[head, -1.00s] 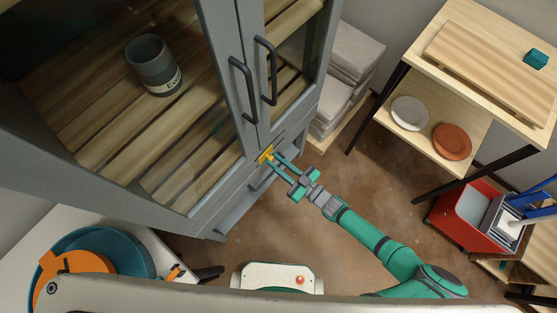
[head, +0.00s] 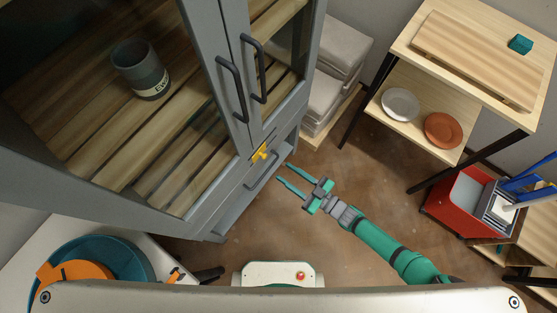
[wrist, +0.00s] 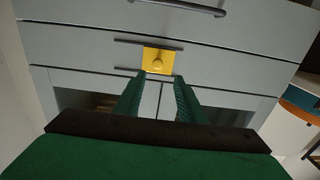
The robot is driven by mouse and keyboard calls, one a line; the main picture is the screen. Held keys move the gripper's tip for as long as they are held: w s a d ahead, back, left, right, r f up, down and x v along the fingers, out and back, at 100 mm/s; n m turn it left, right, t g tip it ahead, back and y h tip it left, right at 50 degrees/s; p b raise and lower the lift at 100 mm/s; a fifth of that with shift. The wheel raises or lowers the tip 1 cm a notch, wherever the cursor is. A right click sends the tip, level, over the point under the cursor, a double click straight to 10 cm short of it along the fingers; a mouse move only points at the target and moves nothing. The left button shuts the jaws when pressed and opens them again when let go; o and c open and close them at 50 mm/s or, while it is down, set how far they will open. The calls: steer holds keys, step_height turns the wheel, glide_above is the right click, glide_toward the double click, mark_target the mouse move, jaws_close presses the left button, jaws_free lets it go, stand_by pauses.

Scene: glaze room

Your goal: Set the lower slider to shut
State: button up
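A yellow slider (head: 259,153) is on the front of the grey cabinet, just below the glass doors. In the wrist view it is a square yellow plate with a round knob (wrist: 158,63), beside thin dark horizontal bars or slots. I see only this one slider, and cannot tell which end of its travel it is at. My gripper (head: 284,174) is open and empty, in front of the cabinet and apart from the slider. In the wrist view its two green fingers (wrist: 159,78) point at the drawer fronts, with the slider just beyond the gap between the tips.
The grey cabinet (head: 190,113) has two dark door handles (head: 231,88) and a drawer handle (head: 262,172) close to the slider. A cup (head: 141,70) stands inside. A wooden shelf unit (head: 424,97) and a red bin (head: 453,207) are on the right. Floor around my arm is clear.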

steer(key=v, duration=0.2)
steer(key=shift+s+d, duration=0.15)
steer(key=shift+d, duration=0.1)
stand_by(0.5)
steer(key=s+r+m+t+h, duration=0.35)
steer(key=s+m+h, duration=0.2)
steer(key=s, duration=0.95)
steer(key=s+a+r+m+h, duration=0.1)
steer(key=a+r+m+h, duration=0.1)
steer(key=r+h, duration=0.2)
steer(key=s+a+r+m+t+h, duration=0.1)
steer(key=a+r+m+h, duration=0.2)
steer(key=r, duration=0.8)
steer(key=shift+s+a+h, duration=0.2)
steer(key=shift+a+h, duration=0.05)
steer(key=shift+h, duration=0.8)
